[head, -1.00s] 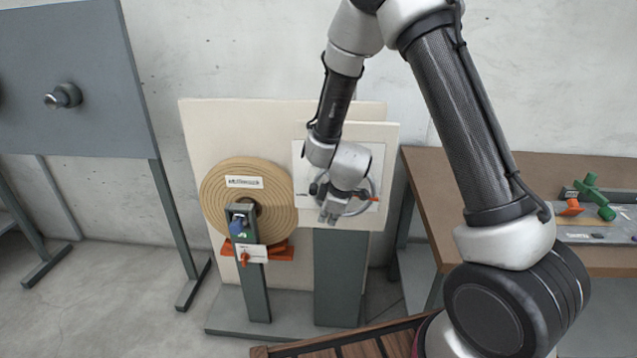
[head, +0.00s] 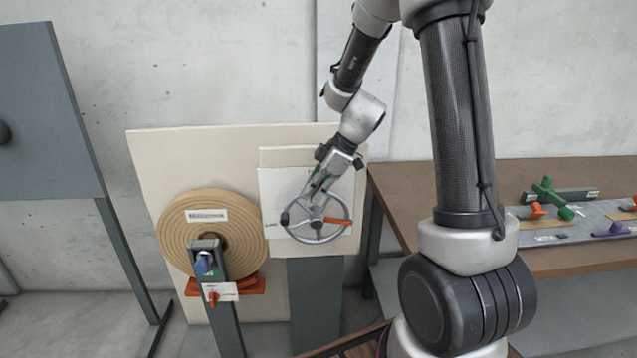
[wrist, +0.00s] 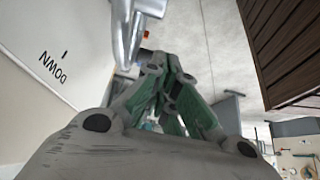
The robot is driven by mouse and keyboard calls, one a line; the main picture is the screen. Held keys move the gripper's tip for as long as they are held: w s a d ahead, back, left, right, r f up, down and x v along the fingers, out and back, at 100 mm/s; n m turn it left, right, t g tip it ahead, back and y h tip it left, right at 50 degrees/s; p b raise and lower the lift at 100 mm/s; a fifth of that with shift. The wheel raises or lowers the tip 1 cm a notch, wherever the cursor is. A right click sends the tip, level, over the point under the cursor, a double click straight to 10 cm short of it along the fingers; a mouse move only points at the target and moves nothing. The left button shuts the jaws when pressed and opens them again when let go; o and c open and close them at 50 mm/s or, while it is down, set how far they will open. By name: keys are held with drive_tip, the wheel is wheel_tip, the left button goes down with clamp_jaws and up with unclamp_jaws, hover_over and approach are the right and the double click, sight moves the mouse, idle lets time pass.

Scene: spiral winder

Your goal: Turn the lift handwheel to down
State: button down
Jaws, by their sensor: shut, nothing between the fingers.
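The lift handwheel (head: 346,205) is a grey metal wheel on a pale panel (head: 270,185). A dark knob (head: 285,218) is at its left and an orange bar (head: 338,220) points right from the hub. My gripper (head: 312,192) is shut and empty, angled down over the wheel's upper part, hiding some of it. I cannot tell whether it touches the wheel. In the wrist view, my gripper's green-sided fingers (wrist: 166,66) meet. A metal part of the handwheel (wrist: 125,35) is close by at the top, and a DOWN label (wrist: 53,68) appears upside down on the panel.
A tan wound roll (head: 180,235) is left of the wheel, behind a post (head: 225,325) with a blue knob (head: 203,263) and a small red-orange handle (head: 213,299). A brown table (head: 420,190) with coloured parts stands at right. A grey board (head: 45,110) is far left.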

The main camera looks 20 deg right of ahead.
hover_over(295, 239)
drive_tip(key=s, duration=0.4)
wheel_tip(295, 239, down, 7)
drive_tip(key=shift+a+r, duration=0.1)
drive_tip(key=shift+r, duration=0.1)
drive_tip(key=shift+w+a+f+g+h, duration=0.1)
drive_tip(key=shift+a+f+g+h, duration=0.2)
drive_tip(key=shift+h, duration=0.3)
